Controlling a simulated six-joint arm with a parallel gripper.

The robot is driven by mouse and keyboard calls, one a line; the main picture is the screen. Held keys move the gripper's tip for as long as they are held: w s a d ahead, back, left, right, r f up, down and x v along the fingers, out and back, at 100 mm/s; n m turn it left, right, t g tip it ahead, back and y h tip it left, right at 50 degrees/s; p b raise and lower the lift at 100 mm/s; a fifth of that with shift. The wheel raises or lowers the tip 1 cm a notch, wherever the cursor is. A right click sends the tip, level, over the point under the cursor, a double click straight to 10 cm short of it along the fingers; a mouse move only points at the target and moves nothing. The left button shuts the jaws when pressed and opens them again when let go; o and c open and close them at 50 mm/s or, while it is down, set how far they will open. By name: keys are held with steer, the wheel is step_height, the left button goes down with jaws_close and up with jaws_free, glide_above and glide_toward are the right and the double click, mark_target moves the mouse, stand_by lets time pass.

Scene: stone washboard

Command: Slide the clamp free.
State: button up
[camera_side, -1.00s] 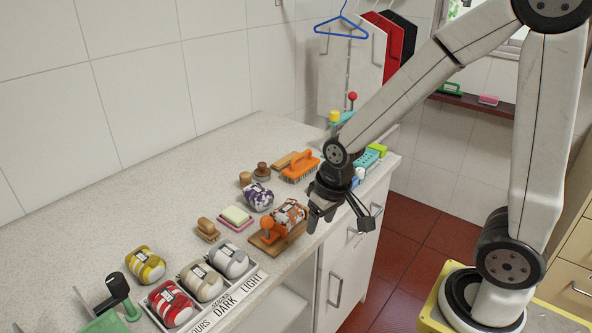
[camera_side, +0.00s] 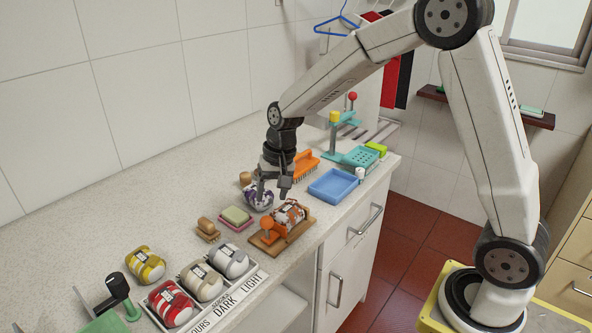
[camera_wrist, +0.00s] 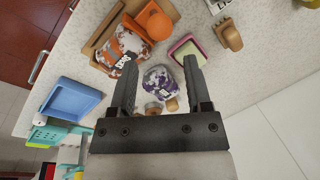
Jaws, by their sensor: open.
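An orange clamp (camera_side: 268,228) with a round orange knob sits on a wooden board (camera_side: 258,243) near the counter's front edge. A brown-and-white patterned bundle (camera_side: 290,213) lies on the board, against the orange part. In the wrist view, the orange knob (camera_wrist: 158,24) and the labelled bundle (camera_wrist: 112,54) are at the upper left, partly behind a finger. My gripper (camera_side: 273,195) is open, pointing down above a purple-and-white bundle (camera_wrist: 157,81), behind the clamp. The purple bundle shows between the fingers in the wrist view; nothing is held.
A blue tray (camera_side: 333,184) is right of the board. A pink soap dish (camera_side: 236,219) and wooden brush (camera_side: 208,229) are left. An orange-handled brush (camera_side: 305,166) and teal stand (camera_side: 360,155) are behind. Bundles in a white divided tray (camera_side: 222,291) stand front left.

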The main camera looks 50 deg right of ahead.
mark_target(268, 217)
steer(key=shift+w+a+f, duration=0.15)
steer(key=shift+a+f, duration=0.05)
steer(key=shift+f, duration=1.05)
steer(key=shift+w+a+f, duration=0.1)
steer(key=shift+a+f, duration=0.1)
steer(key=shift+f, duration=1.05)
steer(key=shift+w+a+f, duration=0.15)
steer(key=shift+a+f, duration=0.05)
steer(key=shift+f, duration=1.05)
steer(key=shift+c, duration=0.2)
jaws_close()
